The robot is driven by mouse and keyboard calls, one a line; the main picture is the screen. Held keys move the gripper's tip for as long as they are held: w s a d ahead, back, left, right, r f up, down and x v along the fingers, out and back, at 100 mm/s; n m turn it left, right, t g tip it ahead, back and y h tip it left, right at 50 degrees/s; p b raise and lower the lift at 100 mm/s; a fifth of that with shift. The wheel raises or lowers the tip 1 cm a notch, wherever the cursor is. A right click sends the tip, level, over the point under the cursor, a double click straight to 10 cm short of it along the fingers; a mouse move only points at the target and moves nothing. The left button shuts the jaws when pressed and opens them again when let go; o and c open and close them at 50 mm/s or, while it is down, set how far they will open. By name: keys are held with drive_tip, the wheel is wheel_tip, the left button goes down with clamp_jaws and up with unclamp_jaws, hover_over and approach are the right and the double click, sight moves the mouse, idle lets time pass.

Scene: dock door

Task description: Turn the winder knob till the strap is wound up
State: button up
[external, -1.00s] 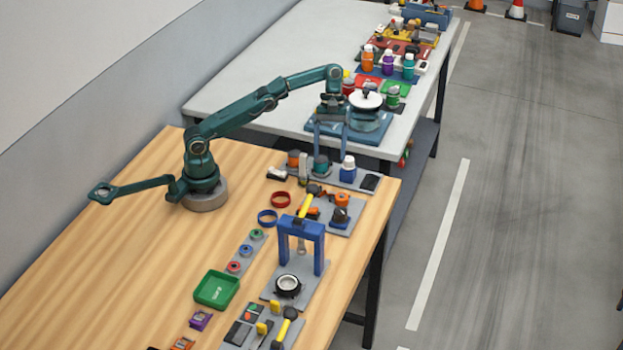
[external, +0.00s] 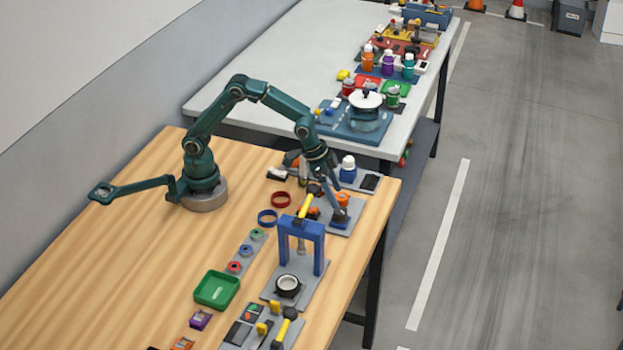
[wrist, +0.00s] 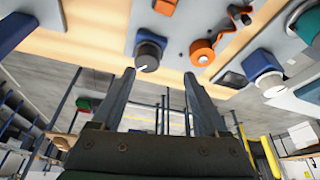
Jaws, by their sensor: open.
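The winder plate (external: 350,228) lies near the right edge of the wooden bench. It bears an orange reel (external: 343,199), also in the wrist view (wrist: 201,52), and a dark knob with a white mark (wrist: 148,56). An orange piece (wrist: 165,6), perhaps the strap end, is at the top edge of the wrist view. My gripper (wrist: 158,78) is open and empty. In the wrist view the knob sits beyond the fingertips, between their lines and nearer the left one. In the external view my gripper partly covers the plate; contact with the knob cannot be told.
Red (external: 281,199) and blue (external: 268,217) rings lie left. The bench's left part is clear.

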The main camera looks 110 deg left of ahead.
sight(340, 211)
drive_tip(key=shift+w+d+r, duration=0.1)
drive_tip(key=shift+d+r, duration=0.1)
drive_tip(key=shift+d, duration=0.8)
drive_tip(key=shift+x, duration=2.35)
clamp_jaws()
drive_tip(key=shift+m, duration=0.4)
drive_tip(key=shift+a+m+h, duration=0.1)
drive_tip(key=shift+m+h, duration=0.5)
drive_tip(key=shift+m, duration=0.75)
drive_tip(key=shift+a+m+h, duration=0.1)
drive_tip(key=shift+m+h, duration=0.5)
drive_tip(key=shift+m, duration=0.75)
unclamp_jaws()
